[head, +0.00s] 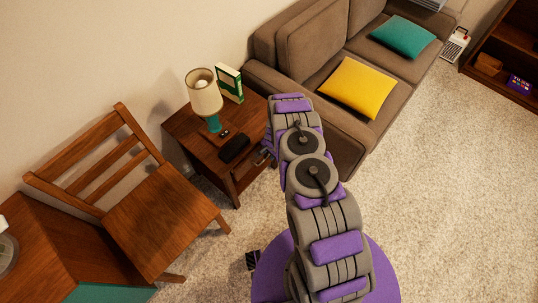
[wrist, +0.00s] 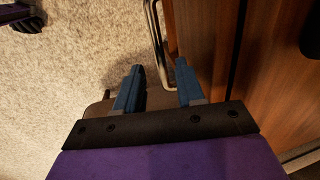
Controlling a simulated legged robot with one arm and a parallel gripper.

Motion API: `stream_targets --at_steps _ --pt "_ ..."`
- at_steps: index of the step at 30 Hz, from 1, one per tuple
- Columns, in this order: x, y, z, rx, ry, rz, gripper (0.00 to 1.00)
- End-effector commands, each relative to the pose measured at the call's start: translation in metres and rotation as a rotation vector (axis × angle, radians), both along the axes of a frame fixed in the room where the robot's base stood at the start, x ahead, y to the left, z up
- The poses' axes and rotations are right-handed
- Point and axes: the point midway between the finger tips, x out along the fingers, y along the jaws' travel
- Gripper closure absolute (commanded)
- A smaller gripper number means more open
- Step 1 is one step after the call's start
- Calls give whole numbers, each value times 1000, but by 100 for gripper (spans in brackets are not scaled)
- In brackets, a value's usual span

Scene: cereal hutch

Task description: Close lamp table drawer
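The lamp table (head: 183,128) is a brown wooden side table between the chair and the sofa in the head view. Its drawer side faces my arm, and my arm partly hides it. In the wrist view a wooden front panel (wrist: 203,38) carries a bent metal handle (wrist: 153,38). My gripper (wrist: 158,84) is open, with its two blue fingers apart. The near end of the handle shows between the fingertips; I cannot tell whether they touch it. How far the drawer stands out is unclear from these views.
On the table stand a lamp (head: 205,97), a green book (head: 230,83) and a dark case (head: 234,148). A wooden chair (head: 160,215) is to the left. A brown sofa (head: 300,50) is behind and right. Carpet (head: 450,180) is clear at right.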

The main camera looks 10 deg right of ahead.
Motion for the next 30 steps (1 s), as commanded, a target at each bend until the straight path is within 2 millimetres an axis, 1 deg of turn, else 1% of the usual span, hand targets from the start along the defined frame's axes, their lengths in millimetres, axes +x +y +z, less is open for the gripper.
stream_targets --at_steps 1,4,12,14,24,30 --pt "0 2 -4 0 1 2 62" --pt "-1 3 -7 -1 3 1 62" --pt "0 2 -7 0 3 1 62" --pt "0 2 -7 0 3 1 67" --pt "0 2 -7 0 3 0 99" --pt "0 2 -7 0 3 1 100"
